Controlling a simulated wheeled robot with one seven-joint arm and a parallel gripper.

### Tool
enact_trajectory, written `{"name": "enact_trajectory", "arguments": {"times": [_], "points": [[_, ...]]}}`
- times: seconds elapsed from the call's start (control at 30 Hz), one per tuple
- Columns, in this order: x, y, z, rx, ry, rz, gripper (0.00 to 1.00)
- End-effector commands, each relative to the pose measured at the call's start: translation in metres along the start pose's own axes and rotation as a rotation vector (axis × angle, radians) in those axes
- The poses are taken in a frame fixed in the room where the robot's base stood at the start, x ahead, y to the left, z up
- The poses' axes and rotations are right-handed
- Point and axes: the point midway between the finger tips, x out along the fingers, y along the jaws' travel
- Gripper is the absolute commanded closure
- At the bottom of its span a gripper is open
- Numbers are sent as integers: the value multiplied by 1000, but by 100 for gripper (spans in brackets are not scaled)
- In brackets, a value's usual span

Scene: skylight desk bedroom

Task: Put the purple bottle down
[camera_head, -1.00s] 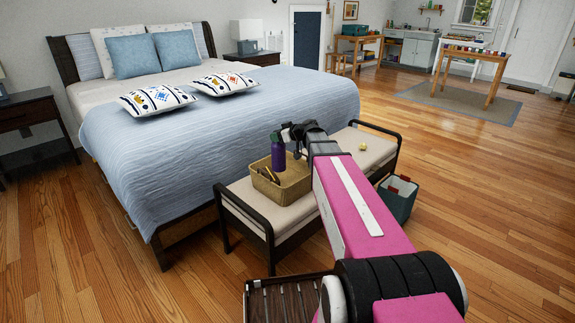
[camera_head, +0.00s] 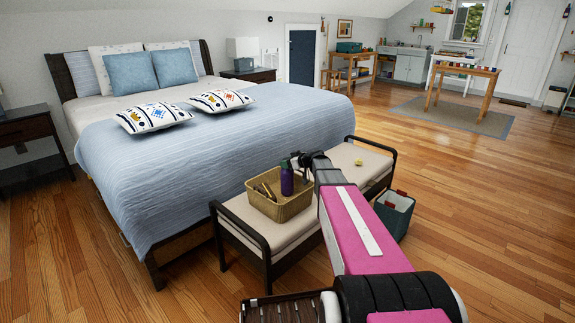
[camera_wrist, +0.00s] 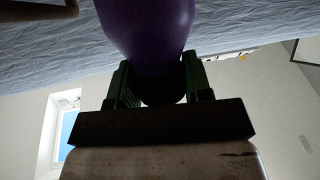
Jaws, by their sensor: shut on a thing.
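The purple bottle (camera_head: 287,181) is upright with a dark cap, at the wicker basket (camera_head: 283,212) on the bench. Its lower end shows against the basket's inside; I cannot tell whether it touches the basket floor. My gripper (camera_head: 298,160) is at the bottle's upper part, with my arm coming from the right. In the wrist view, the green-sided fingers (camera_wrist: 160,88) are shut on the purple bottle (camera_wrist: 148,32), which fills the top middle. The fingertips' contact is partly hidden by the bottle.
The basket also holds small yellowish and dark items (camera_head: 263,190). A yellow ball (camera_head: 358,161) lies on the cushioned bench (camera_head: 350,172). A teal bin (camera_head: 394,215) stands on the floor to its right. The bed (camera_head: 200,160) is behind the bench.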

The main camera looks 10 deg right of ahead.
Motion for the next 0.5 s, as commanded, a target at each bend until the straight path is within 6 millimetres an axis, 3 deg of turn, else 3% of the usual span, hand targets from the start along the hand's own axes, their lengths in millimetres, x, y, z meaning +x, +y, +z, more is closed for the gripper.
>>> {"name": "enact_trajectory", "arguments": {"times": [0.37, 0.4, 0.47, 0.5], "points": [[2, 0, 5, 1, 1, 0, 100], [2, 0, 6, 1, 1, 0, 48], [2, 0, 5, 0, 1, 0, 29], [2, 0, 5, 0, 1, 0, 29]]}}
